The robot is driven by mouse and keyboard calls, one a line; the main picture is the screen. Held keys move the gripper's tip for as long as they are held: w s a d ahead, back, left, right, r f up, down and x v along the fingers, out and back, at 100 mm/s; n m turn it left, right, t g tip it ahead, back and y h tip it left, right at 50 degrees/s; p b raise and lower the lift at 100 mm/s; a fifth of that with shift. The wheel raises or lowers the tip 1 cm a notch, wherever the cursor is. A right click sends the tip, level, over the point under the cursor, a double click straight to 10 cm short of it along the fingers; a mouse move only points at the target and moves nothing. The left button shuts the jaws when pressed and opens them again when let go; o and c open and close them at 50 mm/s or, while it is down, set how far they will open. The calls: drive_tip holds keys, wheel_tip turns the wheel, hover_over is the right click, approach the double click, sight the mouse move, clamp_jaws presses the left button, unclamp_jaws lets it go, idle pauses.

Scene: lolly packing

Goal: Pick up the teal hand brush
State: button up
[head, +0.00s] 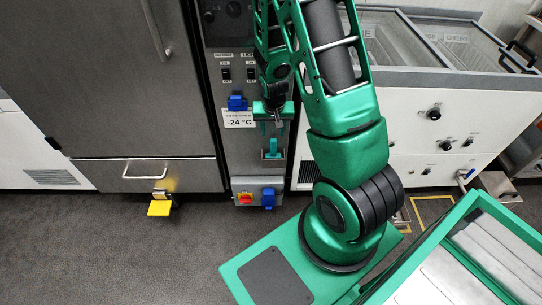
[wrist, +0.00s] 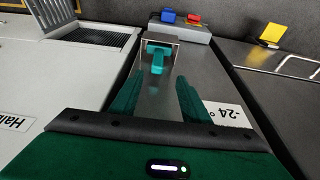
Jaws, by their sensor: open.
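The teal hand brush (head: 273,149) sits in a small holder on the grey control panel, below the temperature label, in the head view. In the wrist view the brush (wrist: 157,58) shows just beyond the fingertips, its narrow handle pointing back toward me and its wider part at the metal holder (wrist: 174,41). My gripper (head: 272,128) is just above the brush in the head view. In the wrist view its two dark teal fingers (wrist: 160,77) are spread apart, with nothing held between them. The handle lines up with the gap.
A switch box with a red switch (head: 245,198) and a blue socket (head: 268,197) juts out below the brush. A blue socket (head: 237,102) is beside my gripper. A yellow pedal (head: 159,207) stands out lower left. White chest freezers (head: 440,120) stand right.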

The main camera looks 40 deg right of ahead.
sight(273, 141)
drive_tip(key=shift+x, duration=5.75)
drive_tip(key=shift+d, duration=0.15)
clamp_jaws()
